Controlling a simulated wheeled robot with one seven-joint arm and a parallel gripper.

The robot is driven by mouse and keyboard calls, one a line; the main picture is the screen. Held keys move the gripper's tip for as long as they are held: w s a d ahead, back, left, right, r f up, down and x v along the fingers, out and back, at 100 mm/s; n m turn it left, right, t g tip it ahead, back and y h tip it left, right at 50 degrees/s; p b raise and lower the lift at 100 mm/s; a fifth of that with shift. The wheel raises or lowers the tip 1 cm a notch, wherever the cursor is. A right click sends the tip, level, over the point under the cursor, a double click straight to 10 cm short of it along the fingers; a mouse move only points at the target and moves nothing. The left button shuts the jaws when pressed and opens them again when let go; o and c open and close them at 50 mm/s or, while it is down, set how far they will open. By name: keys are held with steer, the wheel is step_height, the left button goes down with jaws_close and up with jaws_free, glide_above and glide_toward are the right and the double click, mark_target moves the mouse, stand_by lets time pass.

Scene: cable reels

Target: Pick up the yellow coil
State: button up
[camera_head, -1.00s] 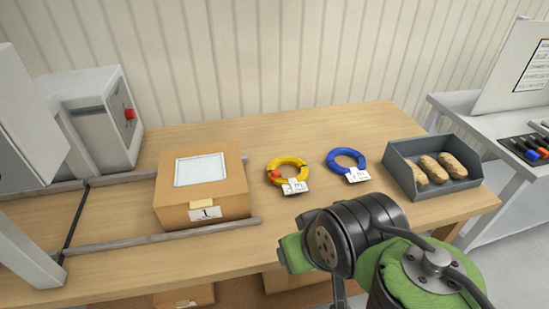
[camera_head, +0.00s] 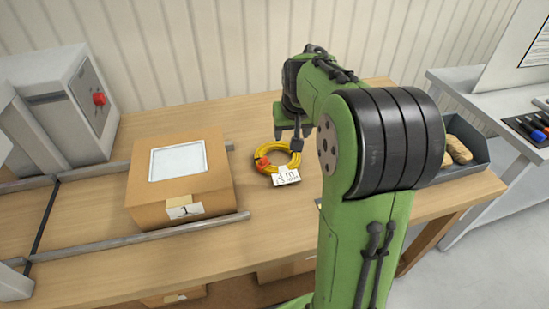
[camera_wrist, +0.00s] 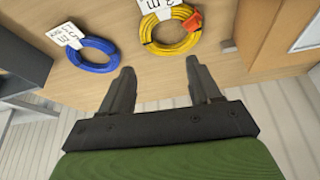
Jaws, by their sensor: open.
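The yellow coil (camera_head: 288,160) lies flat on the wooden table, right of the cardboard box, with an orange-red part and a white tag at its front. In the wrist view the yellow coil (camera_wrist: 181,44) is at the top, beyond my fingertips and right of centre. My gripper (camera_wrist: 160,78) is open with nothing between its two dark fingers. In the head view my green and black arm reaches over the table, its end above and just right of the coil. The fingertips (camera_head: 297,143) are partly visible there.
A blue coil (camera_wrist: 93,56) with a white tag lies beside the yellow one; my arm hides it in the head view. The cardboard box (camera_head: 180,178) stands left among metal rails. A grey bin (camera_head: 478,178) with tan rolls is at right.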

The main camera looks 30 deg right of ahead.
glide_toward(296, 156)
steer(key=f+b, duration=0.1)
steer(key=w+f, duration=0.1)
steer(key=f+b, duration=0.1)
steer(key=shift+w+d+f+m+b, duration=0.1)
steer(key=shift+w+f+m+b, duration=0.05)
steer(key=shift+w+m+b, duration=0.2)
steer(key=b+x, duration=0.1)
steer(key=x, duration=0.4)
steer(key=shift+d+f, duration=0.25)
steer(key=shift+f, duration=0.1)
steer(key=shift+r, duration=0.1)
jaws_close()
